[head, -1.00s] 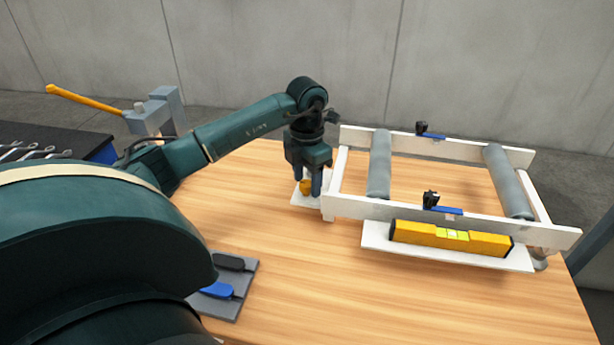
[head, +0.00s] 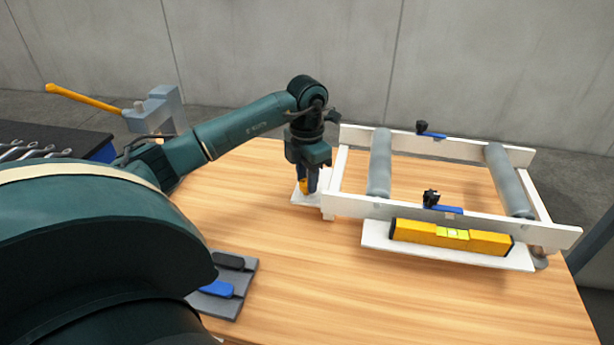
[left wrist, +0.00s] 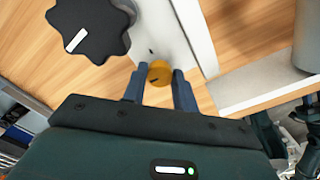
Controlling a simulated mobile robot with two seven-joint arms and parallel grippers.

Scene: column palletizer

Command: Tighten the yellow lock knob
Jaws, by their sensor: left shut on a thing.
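The yellow lock knob (head: 304,186) sits on a white plate (head: 306,200) at the left end of the white roller frame. My left gripper (head: 307,183) points down over the plate and is shut on the knob. The fingers partly hide the knob in the head view. My right gripper is not in view.
A large black lobed knob (left wrist: 90,30) is close to the gripper in the wrist view. The white frame (head: 450,216) with grey rollers stands right of the gripper. A yellow spirit level (head: 452,236) lies along its front. The front middle of the table is clear.

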